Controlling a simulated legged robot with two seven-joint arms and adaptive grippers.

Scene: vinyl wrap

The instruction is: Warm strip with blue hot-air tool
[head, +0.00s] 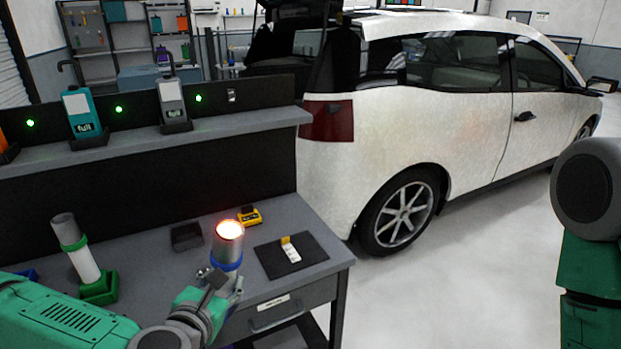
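The blue-ringed hot-air tool (227,258) stands upright over the workbench, with its grey nozzle up and its open end glowing orange-white. My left gripper (226,287) comes in from the lower left and is closed around the tool's lower part, which its fingers largely hide. A white strip with a yellow end (291,252) lies on a dark mat (272,262) to the right of the tool, apart from it. My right arm shows at the right edge, but its gripper is out of view.
A green-ringed tool (77,250) stands in a green holder (99,290) at the left. A dark box (186,236) and a yellow-black item (249,216) sit behind the blue tool. A shelf (150,138) holds devices above. A white car (430,120) stands beyond the bench.

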